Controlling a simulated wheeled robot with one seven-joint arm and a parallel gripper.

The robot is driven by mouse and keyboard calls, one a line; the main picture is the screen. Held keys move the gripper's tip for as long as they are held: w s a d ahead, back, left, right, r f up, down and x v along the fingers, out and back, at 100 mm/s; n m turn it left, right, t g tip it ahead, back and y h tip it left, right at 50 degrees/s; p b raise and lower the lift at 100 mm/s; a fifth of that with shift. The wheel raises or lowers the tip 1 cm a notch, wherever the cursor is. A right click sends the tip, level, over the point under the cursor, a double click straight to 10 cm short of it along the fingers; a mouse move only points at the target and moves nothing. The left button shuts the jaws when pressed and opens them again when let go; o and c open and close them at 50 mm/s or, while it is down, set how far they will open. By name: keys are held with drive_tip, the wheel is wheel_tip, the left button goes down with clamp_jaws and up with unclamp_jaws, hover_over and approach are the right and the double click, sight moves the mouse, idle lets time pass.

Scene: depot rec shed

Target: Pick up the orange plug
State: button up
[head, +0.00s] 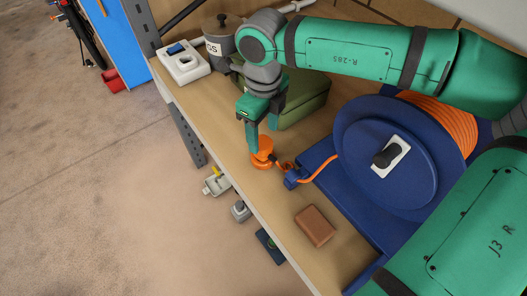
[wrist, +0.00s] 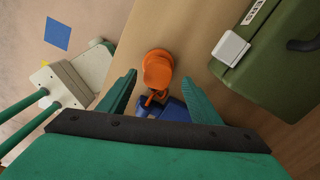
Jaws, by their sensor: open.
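The orange plug (head: 261,158) stands on the bench near its front edge, with an orange cable running from it to the blue reel. In the wrist view the plug (wrist: 157,68) shows ahead of the fingertips, about midway between them. My gripper (head: 263,138) is open and points down over the plug. In the wrist view my gripper (wrist: 158,82) has one finger to each side, with nothing held. I cannot tell whether a finger touches the plug.
A blue cable reel (head: 358,150) stands on the right. A green case (head: 300,108) is close behind my gripper. A brown block (head: 315,226) lies on the bench. A white box with a blue switch (head: 182,64) and a grey canister (head: 222,36) stand at the far end.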

sight(263, 142)
drive_tip(key=shift+s+a+f, duration=0.1)
drive_tip(key=shift+f, duration=1.25)
drive_tip(key=shift+s+f, duration=0.1)
drive_tip(key=shift+f, duration=1.2)
drive_tip(key=shift+c, duration=0.2)
drive_tip(key=c, duration=1.1)
